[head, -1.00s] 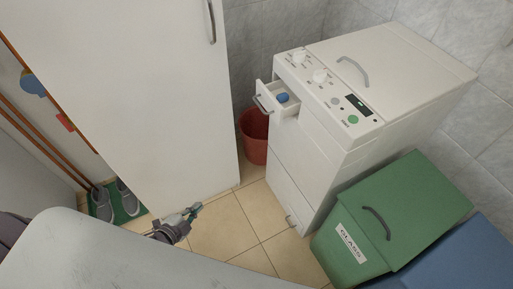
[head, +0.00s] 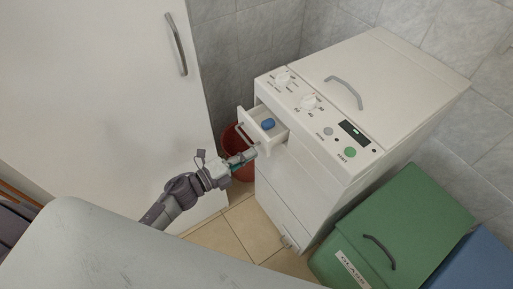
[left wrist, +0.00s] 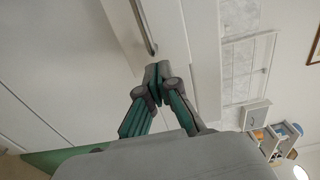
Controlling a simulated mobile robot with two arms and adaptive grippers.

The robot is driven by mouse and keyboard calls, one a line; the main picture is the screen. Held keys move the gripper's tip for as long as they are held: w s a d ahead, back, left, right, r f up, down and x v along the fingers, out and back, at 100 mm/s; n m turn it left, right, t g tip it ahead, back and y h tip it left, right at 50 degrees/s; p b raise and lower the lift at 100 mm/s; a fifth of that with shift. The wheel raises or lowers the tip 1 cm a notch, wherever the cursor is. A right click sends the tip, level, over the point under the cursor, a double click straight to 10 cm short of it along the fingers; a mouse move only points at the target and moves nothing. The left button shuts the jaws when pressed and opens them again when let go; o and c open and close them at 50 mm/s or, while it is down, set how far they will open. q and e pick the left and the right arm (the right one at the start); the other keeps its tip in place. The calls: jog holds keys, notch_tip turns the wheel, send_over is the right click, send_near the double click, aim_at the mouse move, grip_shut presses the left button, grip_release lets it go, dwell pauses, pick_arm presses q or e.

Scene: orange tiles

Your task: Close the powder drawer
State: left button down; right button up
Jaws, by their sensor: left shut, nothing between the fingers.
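The powder drawer (head: 254,116) sticks out open from the upper left front of the white washing machine (head: 335,120). It has a grey bar handle (head: 243,134) and a blue item (head: 268,124) inside. My left gripper (head: 249,155) is shut and empty, its tips close to the drawer front's lower end, just below the handle. I cannot tell whether it touches. In the left wrist view the closed fingertips (left wrist: 155,76) lie near a grey bar handle (left wrist: 143,27) on a white front. My right gripper is not in view.
A red bin (head: 236,168) stands behind my left gripper, between the machine and a tall white cabinet (head: 100,90). A green glass bin (head: 405,225) and a blue bin (head: 470,265) stand at the right front. Tiled floor (head: 250,228) is clear in front of the machine.

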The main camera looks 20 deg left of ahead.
aim_at(277, 142)
pick_arm(q)
jog(key=x, duration=0.2)
jog(key=shift+w+d, duration=0.2)
jog(key=shift+w, duration=0.05)
jog(key=shift+w+d, duration=0.1)
jog(key=shift+w, duration=0.05)
jog(key=b+x, duration=0.1)
jog(key=x, duration=0.6)
jog(key=shift+w+d, duration=0.1)
jog(key=shift+w, duration=0.05)
jog(key=shift+r, duration=0.2)
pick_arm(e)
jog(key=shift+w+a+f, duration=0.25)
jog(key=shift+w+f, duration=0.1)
